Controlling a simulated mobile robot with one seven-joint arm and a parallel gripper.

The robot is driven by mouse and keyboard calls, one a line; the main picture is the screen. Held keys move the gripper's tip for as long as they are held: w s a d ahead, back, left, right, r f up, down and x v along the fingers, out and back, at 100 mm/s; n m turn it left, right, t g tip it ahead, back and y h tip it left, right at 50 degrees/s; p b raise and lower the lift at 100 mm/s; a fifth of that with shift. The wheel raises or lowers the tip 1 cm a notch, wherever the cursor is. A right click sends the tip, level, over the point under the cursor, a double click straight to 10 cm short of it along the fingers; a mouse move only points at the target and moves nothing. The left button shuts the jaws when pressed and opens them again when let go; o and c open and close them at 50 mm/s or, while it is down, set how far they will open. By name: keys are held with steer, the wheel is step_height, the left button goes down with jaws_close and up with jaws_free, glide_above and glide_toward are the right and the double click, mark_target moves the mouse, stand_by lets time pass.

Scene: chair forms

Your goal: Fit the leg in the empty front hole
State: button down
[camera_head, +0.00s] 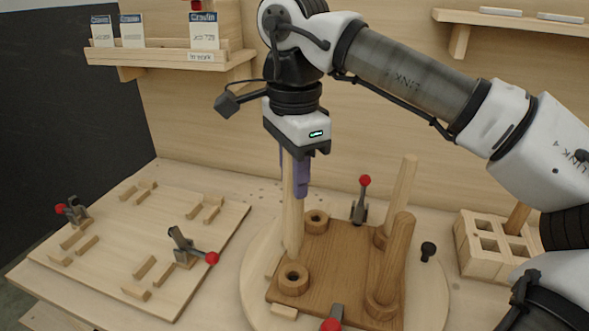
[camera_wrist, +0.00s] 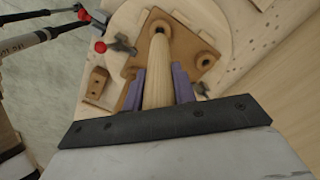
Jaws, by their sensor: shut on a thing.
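My gripper (camera_head: 292,182) is shut on a pale wooden leg (camera_head: 292,225) and holds it nearly upright. The leg also shows between the purple fingers in the wrist view (camera_wrist: 158,78). The brown chair seat (camera_head: 335,262) lies flat, with two legs standing on its right side. Two raised round sockets on its left side show open holes: a nearer one (camera_head: 293,280) and a farther one (camera_head: 316,220). The leg's lower end appears just behind the nearer socket in the head view. In the wrist view its far end overlaps a socket (camera_wrist: 153,17); I cannot tell the height gap.
The seat rests on a round pale board (camera_head: 437,290). Red-knobbed clamps (camera_head: 360,205) stand at its edges. A black knob (camera_head: 428,250) and a wooden block rack (camera_head: 478,262) are to the right. A jig board with clamps (camera_head: 110,265) is at left.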

mark_target(294, 211)
steer(key=shift+p, duration=1.45)
steer(key=shift+f+b, duration=1.75)
steer(key=shift+f, duration=1.55)
steer(key=shift+f+b, duration=0.3)
steer(key=shift+f, duration=0.05)
steer(key=c, duration=1.1)
jaws_free()
steer(key=shift+o, duration=0.2)
